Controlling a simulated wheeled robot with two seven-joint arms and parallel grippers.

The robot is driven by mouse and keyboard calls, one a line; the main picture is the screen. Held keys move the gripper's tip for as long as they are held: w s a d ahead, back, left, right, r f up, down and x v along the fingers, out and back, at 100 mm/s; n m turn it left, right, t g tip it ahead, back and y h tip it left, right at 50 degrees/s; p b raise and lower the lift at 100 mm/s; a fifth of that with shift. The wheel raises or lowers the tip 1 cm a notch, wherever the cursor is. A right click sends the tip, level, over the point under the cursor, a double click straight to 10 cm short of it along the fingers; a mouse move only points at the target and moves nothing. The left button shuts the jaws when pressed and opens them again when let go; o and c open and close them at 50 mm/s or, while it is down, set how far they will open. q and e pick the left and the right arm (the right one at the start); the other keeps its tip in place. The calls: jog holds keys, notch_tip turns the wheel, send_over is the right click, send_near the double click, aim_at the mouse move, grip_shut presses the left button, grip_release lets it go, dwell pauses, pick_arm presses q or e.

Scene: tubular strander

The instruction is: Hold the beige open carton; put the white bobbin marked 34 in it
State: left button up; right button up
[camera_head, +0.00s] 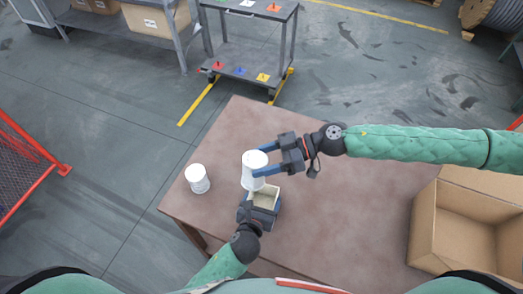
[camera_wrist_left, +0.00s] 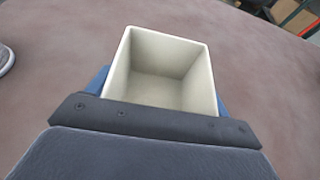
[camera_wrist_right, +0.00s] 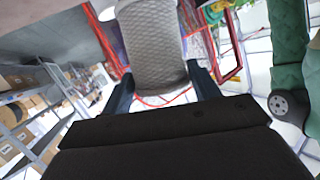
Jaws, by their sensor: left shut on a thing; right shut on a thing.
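The beige open carton (camera_head: 266,197) stands at the table's middle, with its opening up. My left gripper (camera_head: 259,211) is shut on its sides; in the left wrist view the carton (camera_wrist_left: 165,62) looks empty inside, with a blue finger on either side. My right gripper (camera_head: 261,161) is shut on a white bobbin (camera_head: 252,177), held upright above and slightly left of the carton. This bobbin (camera_wrist_right: 152,45) also fills the space between the fingers in the right wrist view. No number can be read on it. A second white bobbin (camera_head: 198,180) stands on the table to the left.
The brown table (camera_head: 330,225) is clear around the carton. A large open cardboard box (camera_head: 470,225) stands at its right. A grey trolley (camera_head: 245,60) with coloured pieces is beyond the table. Red mesh fencing (camera_head: 20,170) is at the left.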

jog(key=f+n, duration=0.1)
jog(key=s+d+f+n+h, duration=0.1)
jog(key=f, duration=0.1)
jog(key=d+f+n, duration=0.1)
jog(key=f, duration=0.1)
jog(key=shift+s+h, duration=0.25)
jog(key=shift+h, duration=0.05)
dwell(0.4)
jog(key=shift+f, duration=0.15)
jog(key=shift+f, duration=1.4)
dwell(0.6)
jog(key=shift+f, duration=3.4)
jog(key=o, duration=1.2)
jog(key=shift+s+g, duration=0.1)
jog(key=shift+g, duration=0.2)
